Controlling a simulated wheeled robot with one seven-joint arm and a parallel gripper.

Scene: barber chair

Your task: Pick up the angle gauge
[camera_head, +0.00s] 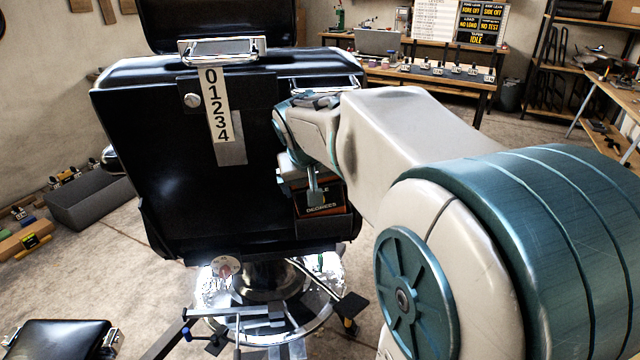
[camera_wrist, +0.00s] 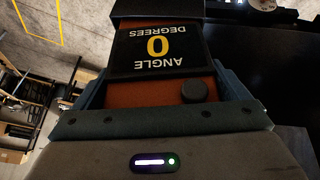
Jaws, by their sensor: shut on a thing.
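The angle gauge (camera_head: 322,203) is an orange-brown box with a black label reading "degrees", at the lower right of the black chair back (camera_head: 180,160). In the wrist view the gauge (camera_wrist: 205,92) fills the space between my fingers, its dark display showing a yellow 0 and "ANGLE DEGREES" upside down, with a dark knob on its face. My gripper (camera_head: 314,190) is shut on the gauge, in front of the chair back. In the wrist view my gripper (camera_wrist: 158,90) has a finger along each side of the gauge. Whether the gauge touches the chair is unclear.
A 0 to 4 scale strip (camera_head: 217,105) hangs on the chair back. The chrome chair base (camera_head: 270,285) stands below. A grey bin (camera_head: 90,197) is on the floor at left. A workbench (camera_head: 430,80) stands at the back. Open floor lies between the chair and the benches.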

